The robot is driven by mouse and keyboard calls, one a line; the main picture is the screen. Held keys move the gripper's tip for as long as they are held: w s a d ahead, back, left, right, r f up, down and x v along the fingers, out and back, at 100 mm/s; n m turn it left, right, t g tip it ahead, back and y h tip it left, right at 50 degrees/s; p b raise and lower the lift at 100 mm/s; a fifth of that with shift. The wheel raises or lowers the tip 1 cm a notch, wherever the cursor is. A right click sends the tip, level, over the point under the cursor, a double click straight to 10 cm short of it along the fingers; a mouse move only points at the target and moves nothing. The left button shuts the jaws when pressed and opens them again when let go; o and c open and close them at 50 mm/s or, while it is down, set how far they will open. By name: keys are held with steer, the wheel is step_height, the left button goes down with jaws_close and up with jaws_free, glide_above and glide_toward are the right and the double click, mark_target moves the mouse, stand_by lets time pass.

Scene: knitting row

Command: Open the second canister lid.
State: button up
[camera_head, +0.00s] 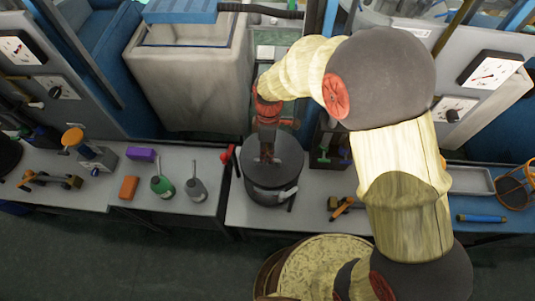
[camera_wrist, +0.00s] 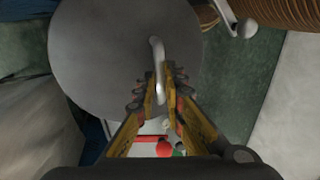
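A dark grey round canister (camera_head: 270,193) stands at the front of the bench in the head view, under my gripper. Its flat grey lid (camera_wrist: 100,55) fills the upper left of the wrist view and looks seated; the rim is partly out of frame. A pale bar handle (camera_wrist: 157,55) stands on the lid. My gripper (camera_wrist: 162,75) points down over the lid, its yellow fingers on either side of the handle's near end. The gap is narrow, and I cannot tell whether both fingers touch the handle. No other canister is clearly seen.
Left on the bench are a green oil can (camera_head: 162,188), a grey oil can (camera_head: 196,190), an orange block (camera_head: 129,188) and a purple block (camera_head: 141,154). A large grey bin (camera_head: 195,85) stands behind. A blue tool (camera_head: 482,218) lies at right.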

jaws_close()
steer(key=shift+w+r, duration=0.1)
steer(key=shift+r, duration=0.05)
stand_by(0.4)
